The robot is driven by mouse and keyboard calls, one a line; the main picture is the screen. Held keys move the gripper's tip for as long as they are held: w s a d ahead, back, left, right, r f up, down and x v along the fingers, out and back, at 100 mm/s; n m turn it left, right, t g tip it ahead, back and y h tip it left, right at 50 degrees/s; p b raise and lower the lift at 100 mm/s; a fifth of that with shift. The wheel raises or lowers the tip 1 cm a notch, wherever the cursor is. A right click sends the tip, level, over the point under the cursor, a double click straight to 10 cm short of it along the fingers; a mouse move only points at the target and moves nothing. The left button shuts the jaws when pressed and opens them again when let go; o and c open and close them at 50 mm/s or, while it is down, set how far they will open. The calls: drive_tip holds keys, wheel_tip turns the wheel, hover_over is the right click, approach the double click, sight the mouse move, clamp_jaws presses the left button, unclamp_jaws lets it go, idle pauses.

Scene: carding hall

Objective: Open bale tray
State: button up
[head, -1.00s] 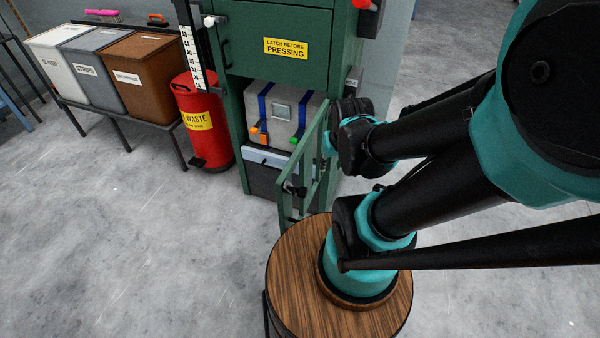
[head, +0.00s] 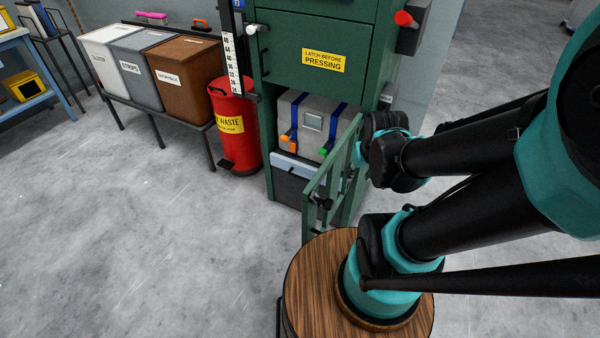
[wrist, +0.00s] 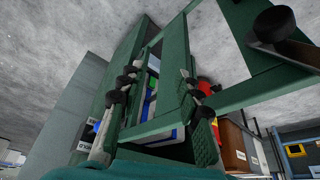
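The bale tray seems to be the low unit with a pale blue-grey front edge (head: 297,167) under the strapped grey bale (head: 318,108), at the bottom of the green press (head: 290,60). Its dark lower front (head: 288,187) looks flush with the press. A green barred gate (head: 312,205) stands swung outward and partly covers the tray's right side. My gripper (wrist: 160,78) is open, its two fingers apart beside the gate's green bars in the wrist view; I cannot tell whether they touch. In the head view my wrist hides the fingers.
A red waste bin (head: 233,125) stands left of the press, beside white, grey and brown bins (head: 185,85) on a dark stand. The floor (head: 130,240) at left is clear.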

drive_tip(key=w+a+r+n+t, duration=0.1)
drive_tip(key=w+r, duration=0.2)
drive_tip(key=w, duration=0.5)
drive_tip(key=w+a+r+n+t, duration=0.1)
drive_tip(key=w+r, duration=0.1)
drive_tip(key=w, duration=0.5)
drive_tip(key=n+g+h, duration=0.1)
drive_tip(key=n+g, duration=0.4)
drive_tip(key=n, duration=0.5)
hover_over(300, 177)
drive_tip(key=s+a, duration=0.2)
drive_tip(key=s, duration=0.1)
wheel_tip(300, 177, down, 32)
drive_tip(key=shift+t, duration=0.3)
drive_tip(key=w+f, duration=0.1)
drive_tip(key=f, duration=0.4)
drive_tip(key=w+d+f, duration=0.1)
drive_tip(key=f, duration=0.5)
drive_tip(key=w+f, duration=0.1)
drive_tip(key=f, duration=0.4)
drive_tip(key=shift+d+f, duration=0.3)
drive_tip(key=shift+d, duration=0.1)
clamp_jaws()
